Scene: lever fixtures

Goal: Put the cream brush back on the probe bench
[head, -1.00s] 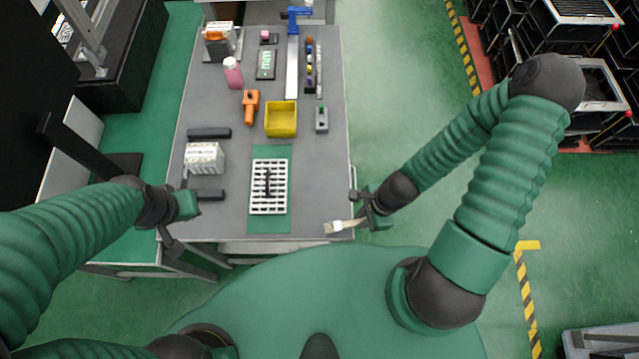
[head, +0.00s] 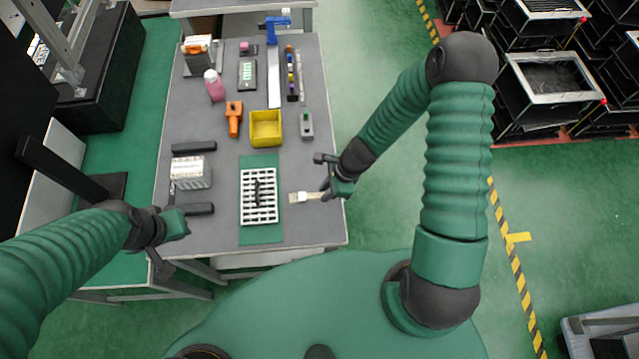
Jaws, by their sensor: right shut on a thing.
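The cream brush (head: 303,197) shows in the head view, its pale bristle end pointing left over the right part of the grey bench (head: 310,232). My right gripper (head: 328,188) is shut on the brush at its right end, near the bench's right edge. I cannot tell whether the brush touches the bench top. My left gripper (head: 182,224) is at the bench's left edge, beside a black bar. Its fingers are too hidden to tell whether it is open.
A white grid rack (head: 259,212) on a green mat (head: 261,163) lies left of the brush. Behind are a yellow bin (head: 266,128), an orange tool (head: 234,118), a small grey block (head: 306,125) and a pink bottle (head: 214,85). A grey box (head: 190,172) stands left. Bench between rack and brush is clear.

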